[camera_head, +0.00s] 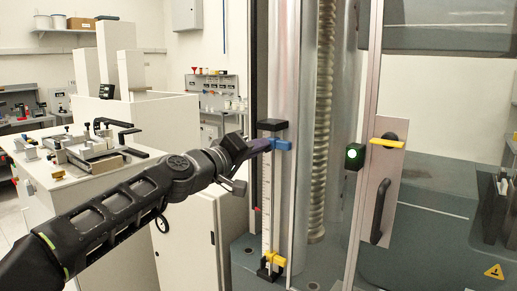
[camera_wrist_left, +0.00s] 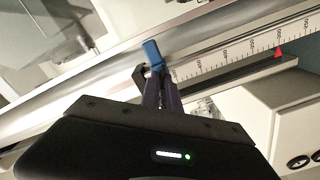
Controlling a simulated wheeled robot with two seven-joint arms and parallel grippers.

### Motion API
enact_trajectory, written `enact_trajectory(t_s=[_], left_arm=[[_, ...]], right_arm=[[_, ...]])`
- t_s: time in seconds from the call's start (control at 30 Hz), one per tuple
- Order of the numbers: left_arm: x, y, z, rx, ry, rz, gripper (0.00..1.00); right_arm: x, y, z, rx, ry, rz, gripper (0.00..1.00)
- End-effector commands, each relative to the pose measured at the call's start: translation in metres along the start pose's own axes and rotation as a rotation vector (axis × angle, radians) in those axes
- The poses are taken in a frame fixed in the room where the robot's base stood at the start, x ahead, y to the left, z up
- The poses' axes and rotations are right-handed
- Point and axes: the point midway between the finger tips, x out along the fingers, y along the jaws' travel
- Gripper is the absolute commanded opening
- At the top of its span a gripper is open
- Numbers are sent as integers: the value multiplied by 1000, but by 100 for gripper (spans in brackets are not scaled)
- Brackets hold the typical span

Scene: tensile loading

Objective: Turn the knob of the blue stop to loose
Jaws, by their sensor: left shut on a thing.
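The blue stop (camera_head: 282,144) sits near the top of a vertical white scale (camera_head: 267,195) on the testing machine. My left gripper (camera_head: 257,146) reaches it from the left and is shut at its left side, where the knob is. The knob itself is hidden by the fingers. In the left wrist view the blue stop (camera_wrist_left: 153,54) shows just beyond the tips of my left gripper (camera_wrist_left: 158,82). Whether the knob stands at loose or tight cannot be seen. My right gripper is not in view.
A yellow stop (camera_head: 274,259) sits at the scale's foot. A red pointer (camera_wrist_left: 278,53) shows beside the scale. A thick threaded spindle (camera_head: 322,120) stands right of the scale, with a green-lit button (camera_head: 352,155) beyond. A white bench with fixtures (camera_head: 90,155) stands left.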

Motion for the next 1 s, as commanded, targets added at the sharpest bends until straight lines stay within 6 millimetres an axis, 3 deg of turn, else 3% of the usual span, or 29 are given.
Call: enact_trajectory(t_s=[0.5, 1.0], left_arm=[[0, -1, 0, -463, 1, 0, 0], [0, -3, 0, -645, 2, 0, 0]], right_arm=[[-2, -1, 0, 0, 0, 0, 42], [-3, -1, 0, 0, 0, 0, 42]])
